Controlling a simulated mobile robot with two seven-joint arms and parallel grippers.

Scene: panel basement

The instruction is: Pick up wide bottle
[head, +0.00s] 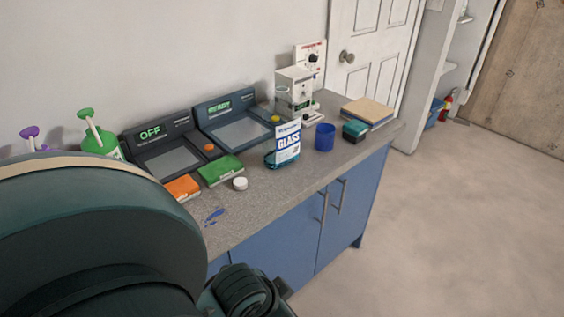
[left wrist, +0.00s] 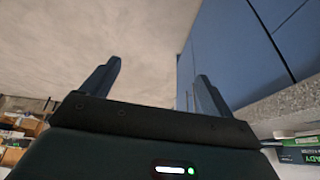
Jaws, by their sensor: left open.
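A wide bottle with a white and blue label reading GLASS (head: 287,141) and blue-green liquid at its base stands on the grey counter (head: 262,202), near its front edge, in the head view. My left gripper (left wrist: 156,80) shows in the left wrist view with its two dark fingers apart and nothing between them. It is in front of the blue cabinet, apart from the bottle, which does not show in that view. In the head view my dark arm fills the lower left, and the gripper's fingers cannot be made out. My right gripper is in neither view.
A blue cup (head: 325,137) stands just right of the bottle. Green (head: 221,170) and orange (head: 183,188) boxes and a white cap (head: 240,183) lie to its left. Two dark panels (head: 235,120) stand behind. A green container (head: 98,138) is far left. Floor at right is clear.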

